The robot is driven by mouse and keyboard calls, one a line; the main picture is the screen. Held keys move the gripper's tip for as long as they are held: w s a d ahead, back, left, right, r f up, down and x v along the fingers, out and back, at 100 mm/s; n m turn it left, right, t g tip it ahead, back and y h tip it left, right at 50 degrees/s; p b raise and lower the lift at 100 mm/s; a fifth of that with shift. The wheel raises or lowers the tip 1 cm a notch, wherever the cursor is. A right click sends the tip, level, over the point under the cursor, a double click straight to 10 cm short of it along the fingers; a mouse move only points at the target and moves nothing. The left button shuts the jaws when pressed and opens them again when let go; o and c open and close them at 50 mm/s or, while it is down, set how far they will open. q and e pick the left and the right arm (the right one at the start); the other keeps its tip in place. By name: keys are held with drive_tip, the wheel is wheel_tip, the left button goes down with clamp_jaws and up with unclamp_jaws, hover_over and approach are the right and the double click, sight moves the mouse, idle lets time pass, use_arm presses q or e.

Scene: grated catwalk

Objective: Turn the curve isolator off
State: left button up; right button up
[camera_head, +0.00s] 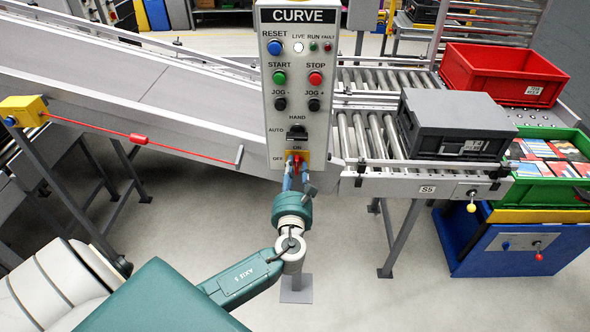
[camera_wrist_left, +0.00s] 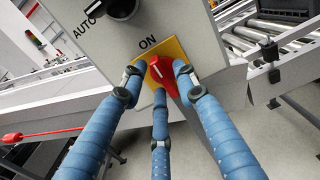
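The CURVE control panel (camera_head: 298,85) is a grey upright box at the centre of the head view. The curve isolator (camera_head: 297,163) is a red rotary knob on a yellow plate at the panel's bottom, with ON above it and OFF to its left. My left gripper (camera_head: 297,175) is at the knob from below. Its three blue fingers (camera_wrist_left: 158,85) are spread around the knob; contact is unclear. My right gripper is not in view.
Above the isolator are the black AUTO/HAND selector (camera_head: 297,132), jog buttons, green START (camera_head: 279,78) and red STOP (camera_head: 316,78). A red pull cord (camera_head: 180,145) runs along the left conveyor. A grey crate (camera_head: 457,124) sits on the right rollers, near red and green crates.

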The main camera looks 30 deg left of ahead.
use_arm(q)
clamp_jaws()
drive_tip(key=n+b, duration=0.4)
drive_tip(key=n, duration=0.2)
drive_tip(key=n+b, duration=0.4)
drive_tip(key=n, duration=0.1)
drive_tip(key=f+n+b, duration=0.1)
drive_tip(key=n+b, duration=0.4)
drive_tip(key=n, duration=0.1)
drive_tip(key=shift+f+n, duration=0.1)
drive_tip(key=shift+n, duration=0.5)
drive_tip(key=shift+o, duration=1.8)
unclamp_jaws()
